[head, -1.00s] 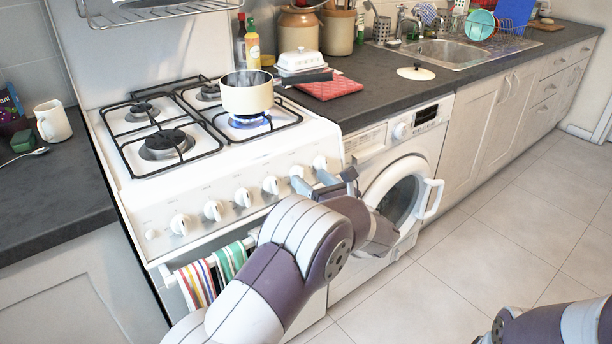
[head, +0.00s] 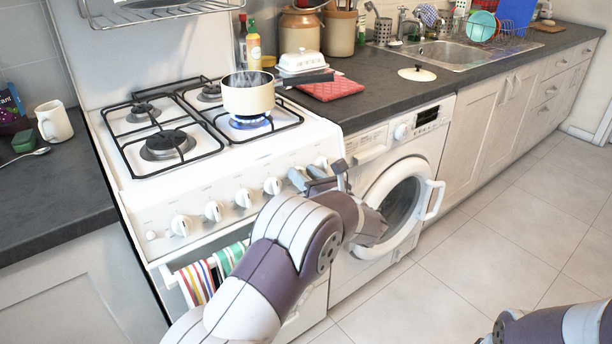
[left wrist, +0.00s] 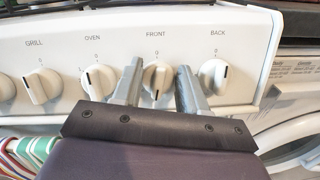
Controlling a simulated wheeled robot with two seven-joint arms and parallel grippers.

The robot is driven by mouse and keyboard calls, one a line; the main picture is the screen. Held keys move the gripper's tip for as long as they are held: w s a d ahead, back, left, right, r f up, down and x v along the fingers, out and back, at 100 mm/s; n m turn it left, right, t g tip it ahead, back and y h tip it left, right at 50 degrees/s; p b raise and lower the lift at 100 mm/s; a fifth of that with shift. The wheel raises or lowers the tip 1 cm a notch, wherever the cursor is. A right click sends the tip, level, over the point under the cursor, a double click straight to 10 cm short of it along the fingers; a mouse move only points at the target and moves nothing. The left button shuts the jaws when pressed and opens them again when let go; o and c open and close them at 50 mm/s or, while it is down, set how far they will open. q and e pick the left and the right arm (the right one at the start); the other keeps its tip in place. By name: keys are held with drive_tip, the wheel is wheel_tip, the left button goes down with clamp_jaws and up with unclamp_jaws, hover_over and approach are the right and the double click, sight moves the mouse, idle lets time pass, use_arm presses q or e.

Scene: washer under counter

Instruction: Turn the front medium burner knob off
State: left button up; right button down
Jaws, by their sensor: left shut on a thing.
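The knob labelled FRONT (left wrist: 156,80) is white with a dark mark on its lower half, away from the 0 above it. My left gripper (left wrist: 158,78) has one finger on each side of this knob and is shut on it. In the head view my left gripper (head: 308,180) is at the right part of the stove panel and hides most of that knob. A blue flame (head: 249,122) burns under the steaming cream pot (head: 248,93) on the front right burner. My right gripper is out of view.
The BACK knob (left wrist: 213,76) is close beside the right finger, and the OVEN knob (left wrist: 97,82) is left of the left finger. The washer (head: 400,190) stands right of the stove. Striped towels (head: 205,278) hang below the panel. The floor in front is clear.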

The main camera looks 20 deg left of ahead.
use_arm(q)
drive_tip(key=shift+m, duration=0.3)
drive_tip(key=m+h, duration=0.1)
drive_tip(key=m, duration=0.1)
drive_tip(key=m+t, duration=0.1)
drive_tip(key=m, duration=0.2)
drive_tip(key=shift+m+h, duration=0.3)
drive_tip(key=shift+h, duration=0.1)
drive_tip(key=m+h+p, duration=0.1)
drive_tip(key=m, duration=0.2)
drive_tip(key=shift+d, duration=0.1)
drive_tip(key=m+g+p, duration=0.1)
drive_tip(key=m+p, duration=0.6)
drive_tip(key=p, duration=0.1)
drive_tip(key=m+g+h+p, duration=0.1)
drive_tip(key=m+g+p, duration=0.1)
drive_tip(key=m+p, duration=0.4)
drive_tip(key=m+g+h+p, duration=0.1)
drive_tip(key=m+p, duration=0.6)
drive_tip(key=p, duration=0.2)
drive_tip(key=shift+s+f+m+p, duration=0.1)
drive_tip(key=shift+f+m+p, duration=0.2)
drive_tip(key=shift+f+p, duration=0.1)
drive_tip(key=shift+s+f+m+g+y+p, duration=0.1)
drive_tip(key=shift+m+g+y+p, duration=0.4)
drive_tip(key=shift+m, duration=1)
